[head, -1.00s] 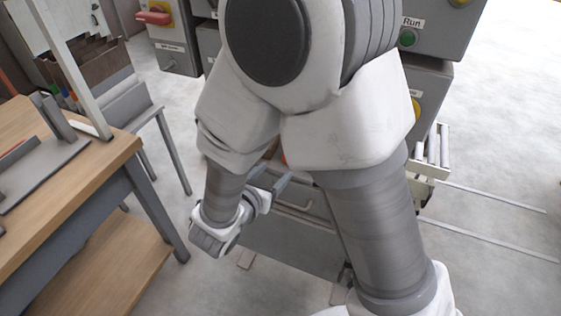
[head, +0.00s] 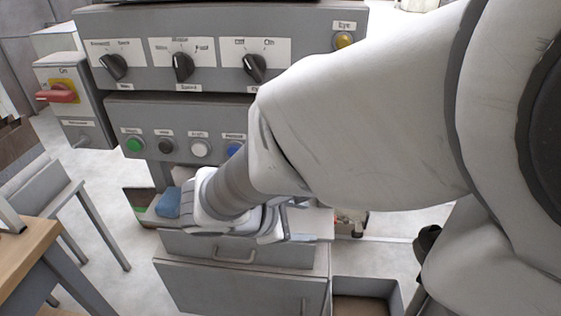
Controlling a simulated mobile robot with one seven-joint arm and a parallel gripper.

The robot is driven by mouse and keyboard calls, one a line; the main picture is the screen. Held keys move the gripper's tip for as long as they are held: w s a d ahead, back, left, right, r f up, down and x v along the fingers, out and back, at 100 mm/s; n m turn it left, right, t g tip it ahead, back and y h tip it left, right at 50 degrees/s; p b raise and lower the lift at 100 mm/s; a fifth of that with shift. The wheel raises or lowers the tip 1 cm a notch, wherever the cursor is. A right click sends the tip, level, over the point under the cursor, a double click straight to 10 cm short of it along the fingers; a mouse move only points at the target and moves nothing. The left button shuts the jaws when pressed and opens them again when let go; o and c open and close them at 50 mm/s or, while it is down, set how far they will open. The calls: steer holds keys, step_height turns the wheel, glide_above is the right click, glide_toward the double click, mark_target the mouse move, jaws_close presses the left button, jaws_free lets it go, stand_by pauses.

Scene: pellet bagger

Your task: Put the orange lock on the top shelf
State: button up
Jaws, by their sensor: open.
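I cannot make out the orange lock in the head view; part of the machine's work ledge is hidden behind my arm. I cannot identify the top shelf either. My gripper (head: 292,220) is open, in front of the grey machine, just above the ledge (head: 318,225) on top of the drawer cabinet. My arm comes in from the right and covers the right part of the machine. No object shows between the fingers.
The control panel (head: 215,48) has several knobs above a row of buttons. A red switch handle (head: 57,96) is at left. A blue item (head: 168,203) lies on the ledge. Below are drawers (head: 240,280) and an open bin (head: 365,290). A wooden table (head: 25,250) stands front left.

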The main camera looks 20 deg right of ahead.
steer(key=s+a+r+m+t+y, duration=0.1)
steer(key=s+r+m+y, duration=0.6)
steer(key=m, duration=0.8)
steer(key=shift+a+r+t+y, duration=0.35)
steer(key=shift+r+y, duration=0.25)
steer(key=shift+y, duration=0.3)
steer(key=shift+w+r, duration=0.1)
step_height(320, 180, up, 17)
steer(key=p, duration=1.7)
